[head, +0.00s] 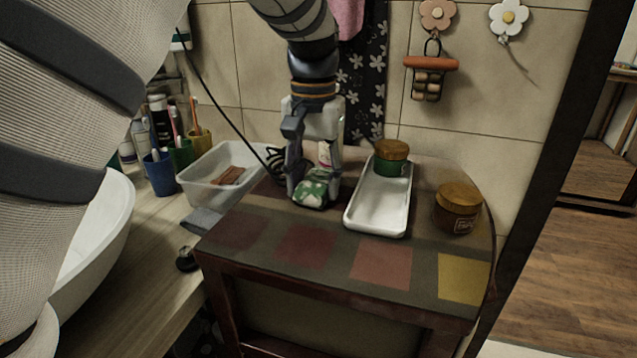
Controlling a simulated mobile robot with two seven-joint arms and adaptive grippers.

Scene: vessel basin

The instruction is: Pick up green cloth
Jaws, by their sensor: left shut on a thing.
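The green cloth (313,190) has a white pattern and is bunched up near the back of the small painted table, left of a white tray. My left gripper (314,192) points down over it, with its fingers closed on the cloth from both sides. The cloth appears to be at or just above the table top; I cannot tell if it touches. My right gripper is not in view.
The white tray (375,215) stands right of the cloth, with a green wooden-lidded jar (391,165) at its back end. A brown jar (457,212) stands further right. The table's front (305,245) is clear.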

